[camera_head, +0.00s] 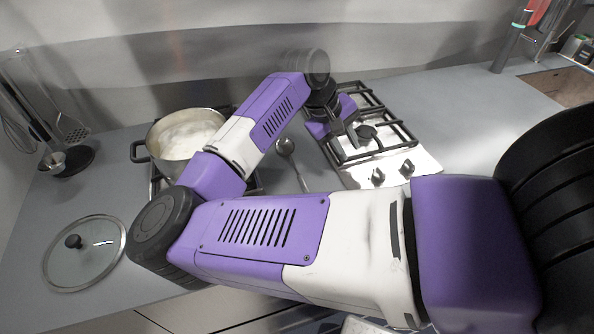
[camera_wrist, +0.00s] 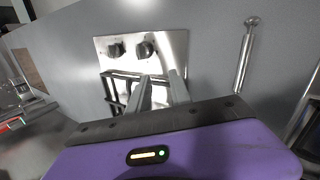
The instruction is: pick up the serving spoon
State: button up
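The serving spoon (camera_head: 286,147) is a metal spoon lying on the grey counter between the pot and the right-hand hob. My gripper (camera_head: 346,134) is above the left part of the right-hand hob, to the right of the spoon. In the wrist view my gripper (camera_wrist: 162,90) shows two parted fingers with nothing between them.
A pot (camera_head: 162,160) stands on the left hob. The right-hand hob (camera_head: 410,163) has black grates and knobs. A glass lid (camera_head: 85,262) lies at front left. A utensil stand (camera_head: 75,160) is at far left.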

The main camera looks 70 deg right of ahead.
aim_at(302, 181)
jog(key=w+a+t+y, duration=0.1)
jog(key=w+a, duration=0.1)
jog(key=w, duration=0.1)
jog(key=w+a+f+m+t+y, duration=0.1)
jog(key=w+a, duration=0.1)
jog(key=w, duration=0.1)
jog(key=w+a+f+t, duration=0.1)
jog(key=w+a, duration=0.1)
jog(key=w, duration=0.1)
jog(key=shift+w+f+m+t+y, duration=0.25)
jog(key=shift+w+m+t+y, duration=0.05)
jog(key=shift+m+y, duration=0.1)
jog(key=shift+d+f+p, duration=0.15)
jog(key=shift+f+p, duration=0.6)
jog(key=shift+f, duration=1.15)
jog(key=shift+d+f+p, duration=0.1)
jog(key=shift+f+p, duration=0.65)
jog(key=shift+f, duration=1.15)
grip_shut()
